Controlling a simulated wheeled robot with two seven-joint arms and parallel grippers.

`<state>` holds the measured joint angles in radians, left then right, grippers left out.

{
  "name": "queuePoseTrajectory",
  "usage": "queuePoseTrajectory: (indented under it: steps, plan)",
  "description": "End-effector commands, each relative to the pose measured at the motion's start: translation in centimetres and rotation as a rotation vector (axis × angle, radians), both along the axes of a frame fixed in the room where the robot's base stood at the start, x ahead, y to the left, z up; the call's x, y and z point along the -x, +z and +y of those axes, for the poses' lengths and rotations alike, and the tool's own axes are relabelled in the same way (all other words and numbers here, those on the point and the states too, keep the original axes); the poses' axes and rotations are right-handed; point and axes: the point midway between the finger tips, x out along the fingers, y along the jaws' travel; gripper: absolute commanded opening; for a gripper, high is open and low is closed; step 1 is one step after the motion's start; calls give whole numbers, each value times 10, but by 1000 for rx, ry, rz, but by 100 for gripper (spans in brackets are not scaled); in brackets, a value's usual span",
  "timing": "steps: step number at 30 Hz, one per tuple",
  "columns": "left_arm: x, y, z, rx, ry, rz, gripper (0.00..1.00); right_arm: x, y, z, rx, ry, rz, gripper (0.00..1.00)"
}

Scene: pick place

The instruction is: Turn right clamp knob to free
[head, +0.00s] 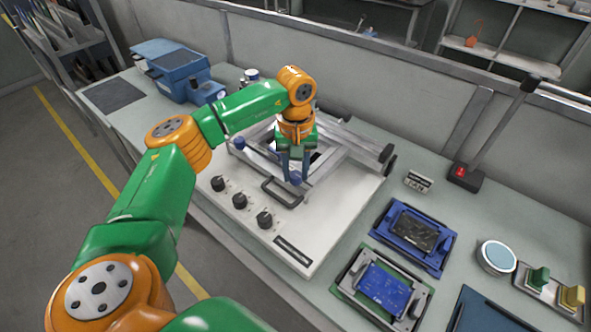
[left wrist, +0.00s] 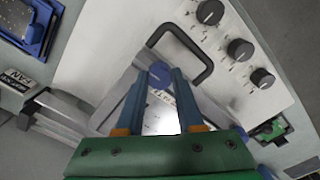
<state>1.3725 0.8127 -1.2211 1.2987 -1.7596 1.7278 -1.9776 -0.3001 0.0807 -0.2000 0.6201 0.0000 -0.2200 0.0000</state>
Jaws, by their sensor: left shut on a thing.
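The right clamp knob (head: 296,179) is a blue round knob on the metal frame (head: 327,168) of a white machine (head: 235,222). It also shows between my fingertips in the left wrist view (left wrist: 160,74). My left gripper (head: 292,172) points down from above and is shut on this knob, with a blue finger on each side. The fingers and wrist hide part of the knob and of the frame behind. A second blue knob (head: 240,143) sits on the left side of the frame, apart from my gripper. My right gripper is not in view.
A dark handle (head: 281,193) stands close in front of the held knob. Several black dials (head: 239,201) line the machine's front. Right of it lie a blue tray (head: 440,250) and a fixture with a blue board (head: 383,288). Blue boxes (head: 178,62) stand at the back left.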

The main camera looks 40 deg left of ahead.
Motion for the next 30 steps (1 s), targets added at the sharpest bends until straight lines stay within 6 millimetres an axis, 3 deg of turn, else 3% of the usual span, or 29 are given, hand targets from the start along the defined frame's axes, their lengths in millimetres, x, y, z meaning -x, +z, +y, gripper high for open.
queuePoseTrajectory:
  steps: [17,18,20,30]
  plan:
    - [2,-2,-1,0,-27,8,0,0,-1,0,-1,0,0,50]
    - [2,-2,-1,0,-27,8,47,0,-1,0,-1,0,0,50]
    - [1,-2,0,0,-27,6,63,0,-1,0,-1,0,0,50]
    - [0,2,0,0,-25,1,66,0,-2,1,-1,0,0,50]
